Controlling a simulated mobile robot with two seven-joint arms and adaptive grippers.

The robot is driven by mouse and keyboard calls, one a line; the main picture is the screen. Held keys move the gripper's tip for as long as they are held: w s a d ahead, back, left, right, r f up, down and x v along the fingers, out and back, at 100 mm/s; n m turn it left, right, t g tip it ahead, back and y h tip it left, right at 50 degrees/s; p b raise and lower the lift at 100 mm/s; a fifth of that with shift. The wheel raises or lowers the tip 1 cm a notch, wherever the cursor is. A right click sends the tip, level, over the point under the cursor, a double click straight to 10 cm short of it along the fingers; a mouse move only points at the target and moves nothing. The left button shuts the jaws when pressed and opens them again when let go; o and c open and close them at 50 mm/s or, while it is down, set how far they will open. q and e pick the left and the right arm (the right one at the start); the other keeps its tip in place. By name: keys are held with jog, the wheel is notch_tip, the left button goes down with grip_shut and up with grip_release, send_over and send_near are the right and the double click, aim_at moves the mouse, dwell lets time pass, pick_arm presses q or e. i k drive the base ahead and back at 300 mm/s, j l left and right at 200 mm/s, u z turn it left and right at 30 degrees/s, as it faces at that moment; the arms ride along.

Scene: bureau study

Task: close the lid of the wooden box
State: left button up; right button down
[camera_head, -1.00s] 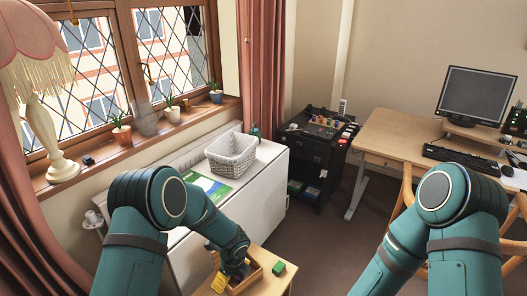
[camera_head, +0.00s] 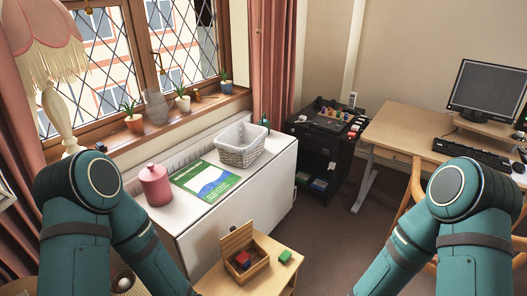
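The wooden box (camera_head: 251,272) stands on a small wooden table at the lower middle. Its lid (camera_head: 237,238) is up, standing at the back left side of the box. A red block (camera_head: 243,259) lies inside, with something dark beside it. My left arm comes in from the left and bends down out of the bottom of the picture, so its gripper is out of view. My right arm is at the lower right, and its gripper is out of view too.
A green block (camera_head: 285,256) lies on the small table (camera_head: 278,276), right of the box. Behind it, a white cabinet (camera_head: 240,194) bears a pink canister (camera_head: 155,185), a green booklet (camera_head: 206,180) and a white basket (camera_head: 241,145). Dark floor is free to the right.

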aim_at(237, 237)
jog(key=i+j+z, duration=0.1)
jog(key=j+z, duration=0.25)
jog(key=z, duration=0.15)
jog(key=j+z, duration=0.45)
jog(key=i+l, duration=0.05)
